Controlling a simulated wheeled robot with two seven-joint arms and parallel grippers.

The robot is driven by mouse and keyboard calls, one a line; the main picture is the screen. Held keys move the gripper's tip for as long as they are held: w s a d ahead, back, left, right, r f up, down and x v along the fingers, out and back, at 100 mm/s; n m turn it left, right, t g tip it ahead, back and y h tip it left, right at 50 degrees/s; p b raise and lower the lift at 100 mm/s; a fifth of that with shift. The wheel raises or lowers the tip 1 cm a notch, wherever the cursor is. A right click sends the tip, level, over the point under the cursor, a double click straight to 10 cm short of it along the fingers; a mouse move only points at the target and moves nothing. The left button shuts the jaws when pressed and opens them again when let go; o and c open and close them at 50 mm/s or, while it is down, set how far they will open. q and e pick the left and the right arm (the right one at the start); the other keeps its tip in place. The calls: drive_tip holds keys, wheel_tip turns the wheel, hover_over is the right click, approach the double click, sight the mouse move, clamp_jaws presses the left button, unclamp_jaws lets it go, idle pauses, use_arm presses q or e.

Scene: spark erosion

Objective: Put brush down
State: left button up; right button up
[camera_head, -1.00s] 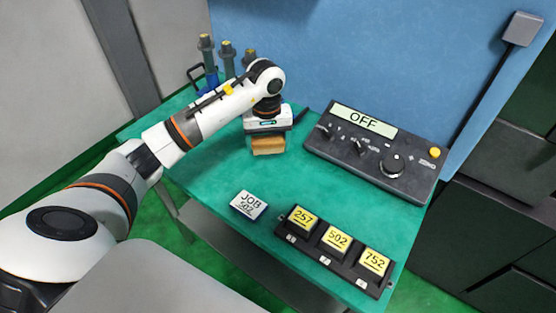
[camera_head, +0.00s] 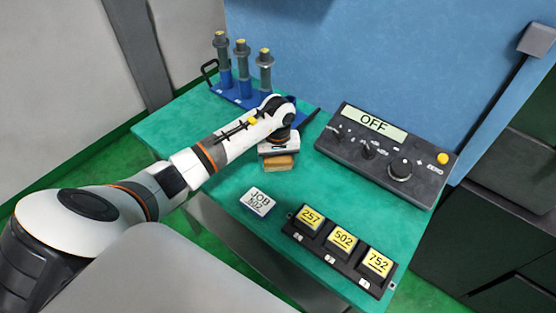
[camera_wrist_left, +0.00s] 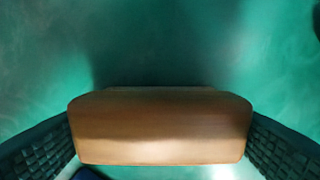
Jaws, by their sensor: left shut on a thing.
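The brush shows as a tan wooden block (camera_head: 280,162) under my left wrist in the head view. In the left wrist view the wooden block (camera_wrist_left: 160,125) fills the space between the two dark ridged fingers. My left gripper (camera_head: 279,152) is shut on the brush, low over the green table (camera_head: 215,200). I cannot tell whether the brush touches the table. My right gripper is not in view.
A blue rack (camera_head: 240,95) with three yellow-topped holders stands at the back left. A black control box (camera_head: 385,160) reading OFF is to the right. A JOB 502 card (camera_head: 257,201) and a tray (camera_head: 290,227) of numbered blocks lie in front.

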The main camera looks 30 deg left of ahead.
sight(278, 158)
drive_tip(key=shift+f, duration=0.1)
use_arm(q)
drive_tip(key=shift+f, duration=0.2)
drive_tip(key=o, duration=0.9)
drive_tip(key=shift+r, duration=0.1)
drive_tip(key=shift+o, duration=1.1)
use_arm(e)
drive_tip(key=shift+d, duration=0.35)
use_arm(q)
drive_tip(key=shift+r, duration=0.2)
drive_tip(key=shift+w+r, duration=0.1)
drive_tip(key=shift+r, duration=0.3)
wheel_tip(278, 158, up, 10)
drive_tip(key=b, duration=0.3)
drive_tip(key=shift+f, duration=0.2)
drive_tip(key=shift+r, duration=0.75)
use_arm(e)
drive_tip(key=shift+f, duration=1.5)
